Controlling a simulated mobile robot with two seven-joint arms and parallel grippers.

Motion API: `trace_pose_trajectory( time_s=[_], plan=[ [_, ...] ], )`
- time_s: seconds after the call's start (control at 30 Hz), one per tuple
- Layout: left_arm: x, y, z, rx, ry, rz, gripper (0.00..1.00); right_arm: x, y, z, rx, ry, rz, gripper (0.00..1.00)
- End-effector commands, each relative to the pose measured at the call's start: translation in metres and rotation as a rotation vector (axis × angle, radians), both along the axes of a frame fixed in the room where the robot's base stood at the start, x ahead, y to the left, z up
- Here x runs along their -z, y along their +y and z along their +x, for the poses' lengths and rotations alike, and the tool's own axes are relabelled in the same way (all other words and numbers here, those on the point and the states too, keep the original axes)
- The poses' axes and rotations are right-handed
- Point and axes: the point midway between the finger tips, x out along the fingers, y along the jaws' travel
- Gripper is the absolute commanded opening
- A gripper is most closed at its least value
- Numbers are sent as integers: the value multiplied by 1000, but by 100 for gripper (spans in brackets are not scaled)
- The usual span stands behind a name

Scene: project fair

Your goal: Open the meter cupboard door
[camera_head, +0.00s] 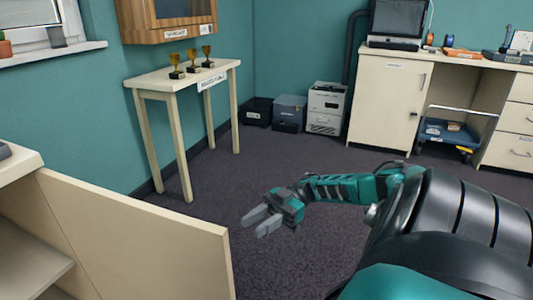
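A cream cupboard (18,161) stands at the lower left, with an inner shelf (30,258) showing. A flat cream panel (135,235) stands out from it into the room, like a door swung wide open. I see no readable label that names it the meter cupboard. My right gripper (255,226) is right of the panel's free edge, over the carpet. Its two grey fingers are apart with nothing between them, and it appears clear of the panel. My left gripper is not in view.
A narrow cream table (143,81) with trophies (191,63) stands by the wall, below a wooden wall cabinet (140,22). Bins (290,108) and a white drawer unit (327,108) stand near a desk (382,85). The carpet (215,170) between is clear.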

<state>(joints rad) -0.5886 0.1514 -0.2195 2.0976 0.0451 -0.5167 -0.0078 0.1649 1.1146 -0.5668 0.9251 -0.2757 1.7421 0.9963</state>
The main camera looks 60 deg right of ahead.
Motion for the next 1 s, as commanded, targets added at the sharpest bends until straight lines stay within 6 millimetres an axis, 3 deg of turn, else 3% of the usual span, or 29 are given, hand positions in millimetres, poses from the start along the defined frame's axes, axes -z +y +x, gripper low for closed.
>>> trace_pose_trajectory(
  time_s=[0.1,0.3,1.0],
  plan=[
    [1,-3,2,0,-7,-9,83,2,-16,-3,2,-1,-1,36],
    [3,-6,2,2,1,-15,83,0,-28,-6,1,0,0,36],
    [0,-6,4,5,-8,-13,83,0,-29,-7,0,1,0,36]
  ],
)
